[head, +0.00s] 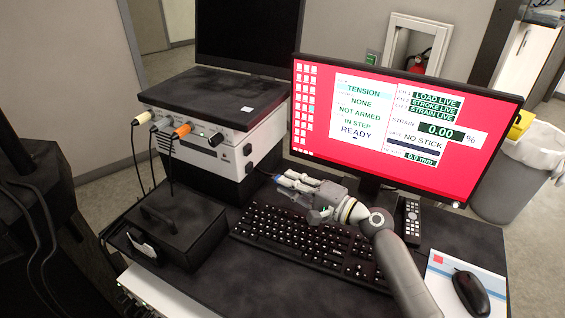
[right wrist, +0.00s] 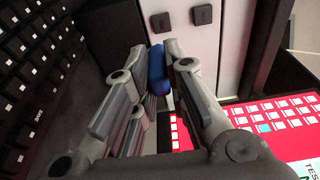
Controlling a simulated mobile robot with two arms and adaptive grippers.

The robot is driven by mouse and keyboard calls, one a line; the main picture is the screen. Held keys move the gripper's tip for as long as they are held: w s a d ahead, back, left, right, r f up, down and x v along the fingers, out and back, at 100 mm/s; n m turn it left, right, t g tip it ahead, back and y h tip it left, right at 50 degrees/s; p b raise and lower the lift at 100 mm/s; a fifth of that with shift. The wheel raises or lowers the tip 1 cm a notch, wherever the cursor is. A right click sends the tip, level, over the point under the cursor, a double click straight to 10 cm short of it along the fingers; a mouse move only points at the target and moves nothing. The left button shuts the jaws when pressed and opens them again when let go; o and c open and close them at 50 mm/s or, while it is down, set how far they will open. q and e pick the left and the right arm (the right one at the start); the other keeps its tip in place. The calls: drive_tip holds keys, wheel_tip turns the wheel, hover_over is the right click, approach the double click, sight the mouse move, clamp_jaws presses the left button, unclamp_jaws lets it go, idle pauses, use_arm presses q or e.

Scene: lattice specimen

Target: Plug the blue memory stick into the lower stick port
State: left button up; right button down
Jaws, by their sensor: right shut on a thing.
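The blue memory stick (right wrist: 158,70) is gripped between the fingertips of my right gripper (right wrist: 165,62). In the head view my right gripper (head: 284,183) is above the back of the keyboard, to the right of the white instrument box (head: 262,135). Two dark square ports are on the box's white side: the lower stick port (right wrist: 160,22) and the upper one (right wrist: 202,14). In the wrist view the stick's far end points toward the lower port, with a small gap seen between them. The monitor (head: 455,172) reads "NO STICK". My left gripper is not in view.
The keyboard (head: 300,240) lies below my right gripper. The monitor stands close behind it. A dark case (head: 175,225) sits left of the keyboard, and cables hang from the box's front. A remote (head: 411,222) and a mouse (head: 470,292) lie at the right.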

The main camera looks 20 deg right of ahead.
sight(274, 177)
drive_tip(key=shift+w+a+r, duration=0.2)
drive_tip(key=shift+w, duration=0.15)
drive_tip(key=shift+w+a+r, duration=0.15)
drive_tip(key=shift+w+a, duration=0.1)
drive_tip(key=shift+a, duration=0.3)
drive_tip(key=shift+x, duration=1.65)
drive_tip(key=shift+s+a, duration=0.15)
drive_tip(key=c, duration=2)
unclamp_jaws()
clamp_jaws()
drive_tip(key=shift+x, duration=0.95)
drive_tip(key=shift+s+a, duration=0.1)
